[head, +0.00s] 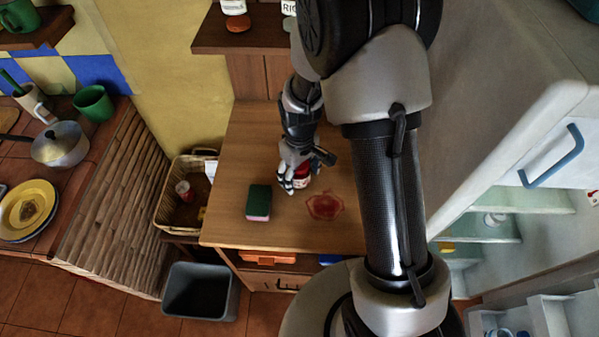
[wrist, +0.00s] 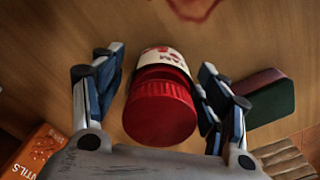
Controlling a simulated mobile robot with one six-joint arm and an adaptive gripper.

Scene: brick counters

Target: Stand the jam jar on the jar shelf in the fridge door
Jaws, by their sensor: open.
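The jam jar (head: 302,176) has a red lid and a white label with red lettering. It appears to stand upright on the wooden counter (head: 345,235). My gripper (head: 294,184) is at the jar and partly hides it in the head view. In the wrist view the jar (wrist: 160,108) is between the two fingers of my gripper (wrist: 161,72), lid towards the camera. The fingers are spread, with a gap visible on the left side. The white fridge (head: 485,110) is on the right, with pale shelves showing inside. The door racks (head: 550,312) show at bottom right; I cannot tell which is the jar shelf.
A green and pink sponge (head: 258,202) lies left of the jar; it also shows in the wrist view (wrist: 255,98). A red stain (head: 325,206) marks the counter at right. A basket (head: 184,205) and grey bin (head: 202,291) stand left. A blue handle (head: 555,160) juts from the fridge.

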